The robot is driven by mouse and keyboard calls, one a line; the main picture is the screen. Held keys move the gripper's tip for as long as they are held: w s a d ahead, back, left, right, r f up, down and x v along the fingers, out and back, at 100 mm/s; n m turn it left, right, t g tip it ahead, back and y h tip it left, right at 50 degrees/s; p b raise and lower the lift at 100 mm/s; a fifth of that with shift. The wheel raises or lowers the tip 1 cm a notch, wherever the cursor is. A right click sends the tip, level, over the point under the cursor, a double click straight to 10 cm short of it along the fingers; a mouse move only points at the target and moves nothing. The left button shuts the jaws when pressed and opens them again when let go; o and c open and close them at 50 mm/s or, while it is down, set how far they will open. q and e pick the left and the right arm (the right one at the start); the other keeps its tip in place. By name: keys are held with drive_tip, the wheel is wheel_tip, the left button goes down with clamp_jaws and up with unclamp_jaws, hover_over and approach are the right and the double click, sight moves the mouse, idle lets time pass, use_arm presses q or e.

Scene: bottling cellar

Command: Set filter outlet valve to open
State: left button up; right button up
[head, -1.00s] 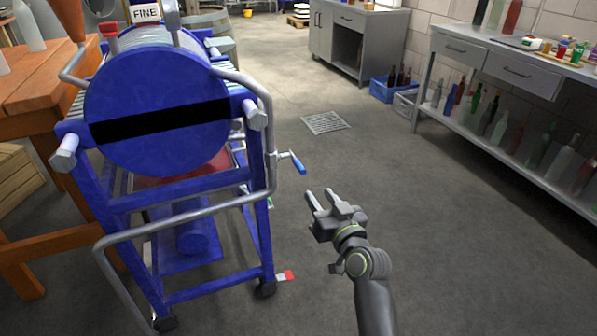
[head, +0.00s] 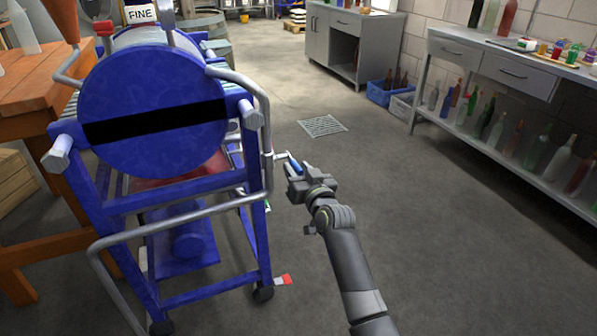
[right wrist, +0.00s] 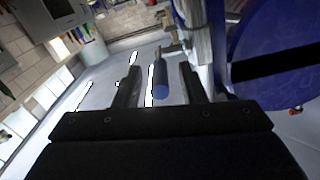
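The blue filter machine (head: 150,110) stands at the left on a wheeled blue frame. A grey pipe (head: 266,120) runs down its right side and carries a small valve with a blue lever handle (head: 295,163). In the right wrist view the blue handle (right wrist: 160,78) lies between the two fingers, with a visible gap on each side. My right gripper (head: 294,170) is open around the handle, and neither finger appears to touch it. In the right wrist view the open fingers (right wrist: 159,85) point toward the valve and pipe. My left gripper is not in view.
A wooden table (head: 30,95) stands left of the filter. A bench with bottles (head: 500,65) runs along the right wall. Blue crates (head: 380,94) and a grey cabinet (head: 350,45) stand at the back. The floor right of the filter is clear, with a drain grate (head: 322,126).

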clamp_jaws()
idle(0.4)
